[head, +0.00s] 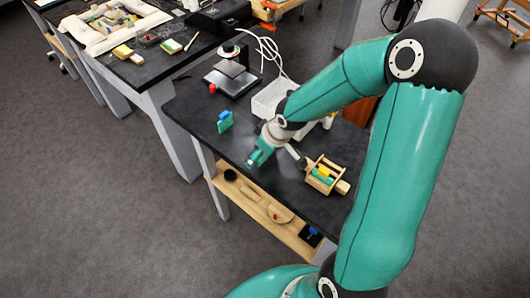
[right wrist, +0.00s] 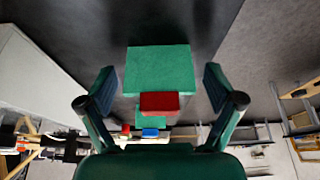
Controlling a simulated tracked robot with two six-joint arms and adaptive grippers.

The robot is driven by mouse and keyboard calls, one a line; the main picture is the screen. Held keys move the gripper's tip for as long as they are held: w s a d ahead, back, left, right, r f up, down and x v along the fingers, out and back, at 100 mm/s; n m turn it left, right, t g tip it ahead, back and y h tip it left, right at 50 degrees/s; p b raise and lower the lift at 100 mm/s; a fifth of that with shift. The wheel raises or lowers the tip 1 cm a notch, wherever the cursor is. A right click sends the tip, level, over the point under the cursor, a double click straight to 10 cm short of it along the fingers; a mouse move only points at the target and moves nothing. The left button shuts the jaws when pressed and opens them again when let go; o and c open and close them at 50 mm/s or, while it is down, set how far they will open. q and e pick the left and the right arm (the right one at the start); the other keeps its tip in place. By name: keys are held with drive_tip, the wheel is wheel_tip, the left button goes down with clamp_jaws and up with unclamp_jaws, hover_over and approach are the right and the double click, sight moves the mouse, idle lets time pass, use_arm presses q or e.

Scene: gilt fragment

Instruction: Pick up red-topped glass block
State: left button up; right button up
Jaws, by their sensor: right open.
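In the right wrist view a green glass block (right wrist: 157,66) with a red top (right wrist: 160,103) stands between my fingers, with a gap on each side. My right gripper (right wrist: 158,93) is open around it. In the head view my right gripper (head: 258,157) is low over the near edge of the black table and largely hides the block there. My left gripper is not in view.
A green block with a blue top (head: 225,122) stands on the black table (head: 190,110) to the left of my gripper. A wooden rack (head: 323,174) with coloured pieces stands to the right. A dark-based device (head: 232,78) and a white bin (head: 268,100) are behind.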

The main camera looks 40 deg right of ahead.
drive_tip(key=c, duration=1.3)
drive_tip(key=shift+o, duration=0.2)
drive_tip(key=shift+r, duration=0.1)
